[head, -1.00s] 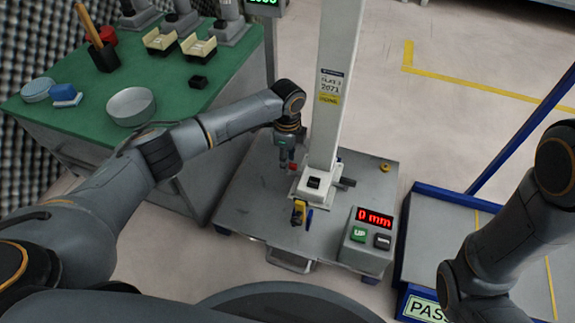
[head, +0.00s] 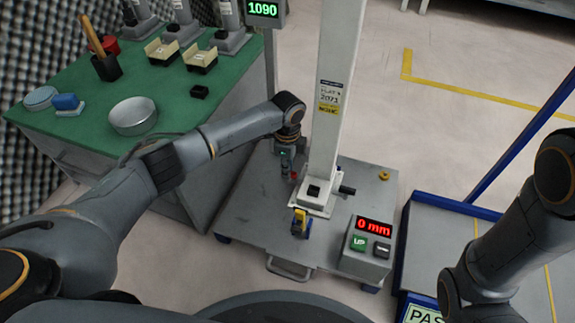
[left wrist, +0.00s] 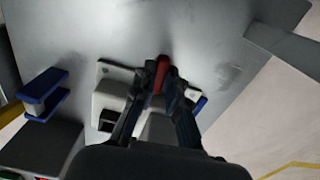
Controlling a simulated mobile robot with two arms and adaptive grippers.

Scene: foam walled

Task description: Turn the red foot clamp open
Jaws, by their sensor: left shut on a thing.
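The red foot clamp (head: 294,175) is a small red lever at the left side of the white column's foot plate (head: 317,203). My left gripper (head: 287,173) reaches down beside the column and is shut on the clamp. In the left wrist view the red lever (left wrist: 161,73) shows between the dark fingers (left wrist: 160,103), its tip sticking out past them. The fingers hide its lower part, so I cannot tell its exact angle. My right arm shows at the right edge, but its gripper is out of view.
The white column (head: 335,95) stands on a grey cart top (head: 255,215). A yellow and blue part (head: 300,223) sits at the front of the foot. A control box (head: 366,247) reads 0 mm. A green bench (head: 165,95) with a round tin stands left, a blue-framed platform (head: 440,225) right.

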